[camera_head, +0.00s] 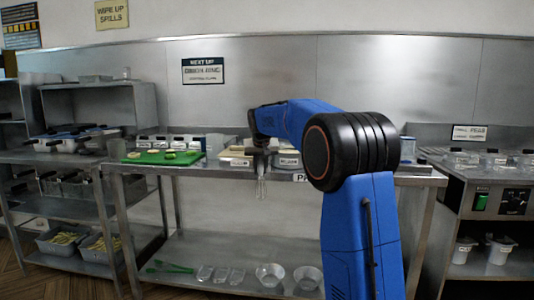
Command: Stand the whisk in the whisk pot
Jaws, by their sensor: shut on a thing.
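My gripper (261,152) is at the end of my blue arm, in front of the middle of the steel table. It points down and is shut on the whisk (261,185). The whisk hangs below the jaws, roughly upright. Its wire loops show in front of the table's front edge and the space under it. Its handle is mostly hidden in the jaws. I cannot pick out the whisk pot for sure. A cylinder with a blue rim (407,149) is partly hidden behind my arm at the right end of the table, and I cannot tell what it is.
The steel table (230,171) holds a green board (163,157) with food, and labelled tubs (288,160) near my gripper. A frying unit (495,198) stands right.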

